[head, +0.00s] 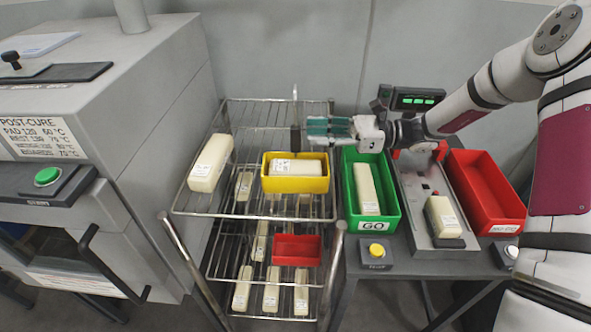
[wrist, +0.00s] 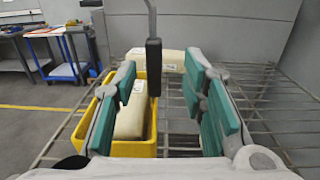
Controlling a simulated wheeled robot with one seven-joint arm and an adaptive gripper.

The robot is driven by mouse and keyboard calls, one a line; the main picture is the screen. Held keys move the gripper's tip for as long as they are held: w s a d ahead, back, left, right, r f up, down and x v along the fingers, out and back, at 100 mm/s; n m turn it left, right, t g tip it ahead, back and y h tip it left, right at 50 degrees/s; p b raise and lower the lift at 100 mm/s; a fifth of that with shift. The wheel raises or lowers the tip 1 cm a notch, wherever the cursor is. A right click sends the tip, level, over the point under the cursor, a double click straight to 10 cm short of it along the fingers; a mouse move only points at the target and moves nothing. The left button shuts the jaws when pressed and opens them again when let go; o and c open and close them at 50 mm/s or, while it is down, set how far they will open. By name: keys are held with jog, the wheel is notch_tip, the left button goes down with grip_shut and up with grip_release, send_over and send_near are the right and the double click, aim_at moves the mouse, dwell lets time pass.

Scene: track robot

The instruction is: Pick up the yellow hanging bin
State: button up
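The yellow bin (head: 295,184) sits on the top shelf of a wire rack in the head view, with a labelled cream block (head: 296,167) lying in it. In the wrist view the bin (wrist: 76,135) shows at the left, partly behind a finger. A thin upright rod with a black grip (head: 295,139) stands at the bin's back side; whether it joins the bin is unclear. My gripper (head: 312,130) is behind and above the bin's right side, pointing left. In the wrist view my gripper (wrist: 161,75) is open, with the black grip (wrist: 153,68) between or just beyond its fingertips.
Another cream block (head: 210,163) lies on the shelf (head: 235,208) left of the bin. A green bin (head: 390,215) marked GO stands close at right, then a fixture (head: 410,190) and red bin (head: 485,190). A grey oven (head: 150,110) stands left.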

aim_at(296, 151)
jog(key=shift+s+a+f+p, duration=0.15)
jog(key=shift+a+p, duration=0.3)
jog(key=shift+a, duration=0.9)
jog(key=shift+s+a+f+p, duration=0.15)
jog(key=shift+a+p, duration=0.25)
jog(key=shift+a, duration=0.95)
jog(key=shift+r, duration=0.1)
jog(key=shift+c, duration=0.3)
grip_shut()
